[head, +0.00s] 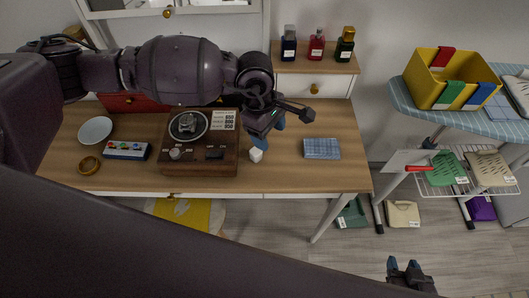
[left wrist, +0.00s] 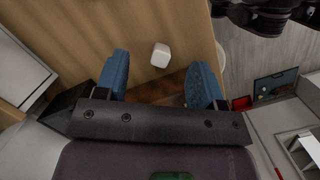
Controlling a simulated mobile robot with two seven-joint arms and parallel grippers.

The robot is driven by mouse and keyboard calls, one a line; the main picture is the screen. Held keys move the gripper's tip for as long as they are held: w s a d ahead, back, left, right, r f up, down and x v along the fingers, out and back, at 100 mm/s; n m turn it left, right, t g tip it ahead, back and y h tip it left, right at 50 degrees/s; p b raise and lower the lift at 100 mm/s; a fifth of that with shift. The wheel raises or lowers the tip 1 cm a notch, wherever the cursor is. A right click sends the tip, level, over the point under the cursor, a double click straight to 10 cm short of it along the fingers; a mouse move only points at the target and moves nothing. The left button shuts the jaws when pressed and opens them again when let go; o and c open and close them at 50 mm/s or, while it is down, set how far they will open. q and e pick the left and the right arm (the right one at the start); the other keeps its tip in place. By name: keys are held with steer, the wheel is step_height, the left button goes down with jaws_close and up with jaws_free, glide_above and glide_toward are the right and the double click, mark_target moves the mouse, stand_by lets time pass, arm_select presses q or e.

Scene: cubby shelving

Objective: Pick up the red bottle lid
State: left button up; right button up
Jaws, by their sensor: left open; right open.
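The red bottle (head: 316,48) stands on the small raised cabinet behind the desk, between a blue bottle and a dark green one. A small lid (head: 320,32) is on its top. My left gripper (head: 270,131) is open and empty over the desk, in front of and to the left of that bottle. In the left wrist view, its blue fingers (left wrist: 159,78) are apart, with a small white block (left wrist: 160,55) beyond them on the wood. I cannot tell whether the block is a lid. My right gripper (head: 404,268) is open at the bottom right, over the floor.
A record player (head: 200,155) stands left of my left gripper, the white block (head: 256,155) just below it. A blue patterned cloth (head: 321,149) lies to the right on the desk (head: 300,175). A yellow bin (head: 450,78) stands on an ironing board at right.

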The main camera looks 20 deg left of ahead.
mark_target(258, 152)
arm_select(q)
steer(key=a, duration=0.1)
steer(key=a+m+y, duration=0.1)
steer(key=a+f+y, duration=0.1)
steer(key=shift+w+f+m, duration=0.1)
steer(key=shift+w+m, duration=0.15)
steer(key=shift+m, duration=0.15)
step_height(258, 152, down, 4)
steer(key=shift+f, duration=0.2)
step_height(258, 152, down, 5)
steer(key=shift+s+b, duration=0.15)
steer(key=shift+b, duration=0.3)
steer(key=shift+f, duration=0.25)
steer(key=c, duration=1)
steer(key=shift+c, duration=0.2)
steer(key=shift+r, duration=0.15)
